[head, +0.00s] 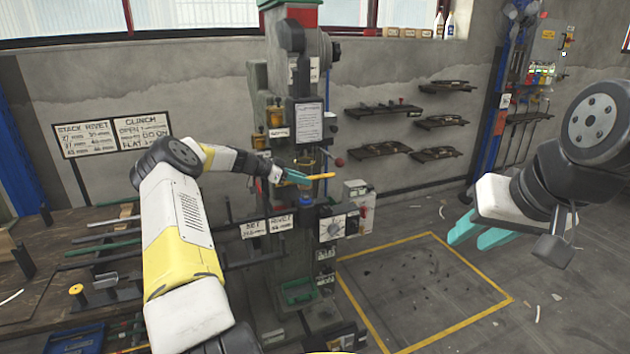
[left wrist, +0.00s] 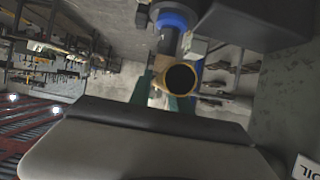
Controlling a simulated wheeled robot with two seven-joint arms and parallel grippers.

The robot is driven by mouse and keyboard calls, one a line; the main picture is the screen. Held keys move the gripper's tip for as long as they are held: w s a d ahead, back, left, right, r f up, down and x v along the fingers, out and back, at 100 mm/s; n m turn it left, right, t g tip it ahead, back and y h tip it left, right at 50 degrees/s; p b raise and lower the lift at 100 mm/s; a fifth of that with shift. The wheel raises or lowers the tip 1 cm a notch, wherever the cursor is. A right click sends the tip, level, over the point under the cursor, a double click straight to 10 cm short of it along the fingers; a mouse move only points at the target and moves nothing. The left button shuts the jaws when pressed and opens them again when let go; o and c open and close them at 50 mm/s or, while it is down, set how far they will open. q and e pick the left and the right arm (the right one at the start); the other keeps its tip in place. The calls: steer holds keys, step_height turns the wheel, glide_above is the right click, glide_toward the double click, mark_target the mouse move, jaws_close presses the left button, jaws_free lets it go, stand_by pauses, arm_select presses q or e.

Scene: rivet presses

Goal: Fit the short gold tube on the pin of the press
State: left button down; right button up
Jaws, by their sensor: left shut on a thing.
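The short gold tube (head: 321,176) is in my left gripper (head: 303,178), held about level in front of the press (head: 309,80). In the left wrist view the tube (left wrist: 165,83) shows its dark round open end, between the teal fingers. A blue collar (head: 306,201) on the press is just below the tube in the head view; it also shows in the left wrist view (left wrist: 174,20). I cannot clearly make out the pin. The tube looks apart from the collar. My right gripper (head: 465,241) is open and empty, at the right, away from the press.
A workbench (head: 35,283) with rods and a gold-topped spool (head: 77,290) stands at the left. Wall racks (head: 382,107) hang behind.

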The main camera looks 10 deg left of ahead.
arm_select(q)
steer(key=c, duration=1.1)
jaws_free()
steer(key=v, duration=0.7)
steer(key=shift+s+a+r, duration=0.2)
steer(key=shift+a, duration=0.1)
steer(key=shift+a, duration=0.1)
